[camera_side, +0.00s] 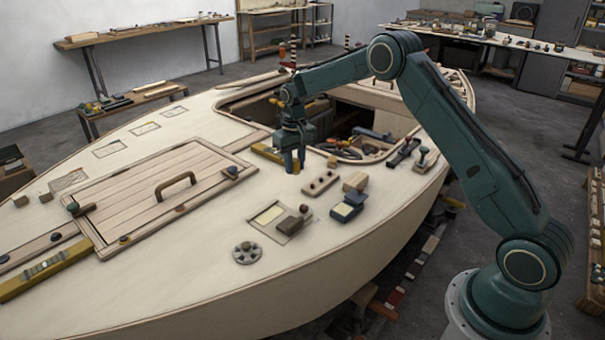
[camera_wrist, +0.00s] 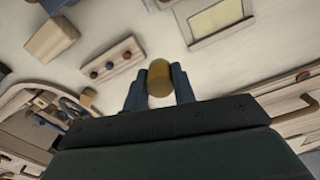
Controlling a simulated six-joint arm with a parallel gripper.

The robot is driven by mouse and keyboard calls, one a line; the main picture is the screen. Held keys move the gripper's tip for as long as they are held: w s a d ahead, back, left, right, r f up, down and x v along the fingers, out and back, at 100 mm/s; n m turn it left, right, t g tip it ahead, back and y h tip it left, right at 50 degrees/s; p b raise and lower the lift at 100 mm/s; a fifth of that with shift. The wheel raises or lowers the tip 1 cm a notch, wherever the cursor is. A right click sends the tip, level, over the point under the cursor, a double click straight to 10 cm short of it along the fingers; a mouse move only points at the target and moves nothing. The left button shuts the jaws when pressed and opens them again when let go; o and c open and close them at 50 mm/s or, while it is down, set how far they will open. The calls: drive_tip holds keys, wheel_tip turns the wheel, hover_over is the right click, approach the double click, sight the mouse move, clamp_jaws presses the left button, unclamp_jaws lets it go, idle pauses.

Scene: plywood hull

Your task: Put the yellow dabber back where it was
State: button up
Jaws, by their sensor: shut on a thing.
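My gripper (camera_side: 290,165) points down over the pale plywood deck, between the hatch panel and a small wooden rack. In the wrist view its two fingers (camera_wrist: 158,88) are shut on the yellow dabber (camera_wrist: 158,77), whose rounded ochre end shows between them. In the side view the dabber is hidden by the fingers or too small to make out. The wooden rack (camera_side: 320,183) lies just right of my gripper in the side view. It also shows in the wrist view (camera_wrist: 118,58), left of the dabber, with several dark and reddish spots along its top.
A wooden block (camera_side: 355,182) and a dark blue box (camera_side: 348,207) stand right of the rack. A handled hatch (camera_side: 150,190) lies left. The cockpit opening is behind. A grey disc (camera_side: 246,253) lies in front.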

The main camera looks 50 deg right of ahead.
sight(295, 160)
drive_tip(key=shift+f, duration=2.35)
drive_tip(key=shift+f, duration=0.1)
drive_tip(key=shift+f, duration=2.05)
drive_tip(key=o, duration=0.6)
drive_tip(key=shift+f, duration=0.15)
wheel_tip(295, 160, up, 12)
drive_tip(key=shift+r, duration=0.2)
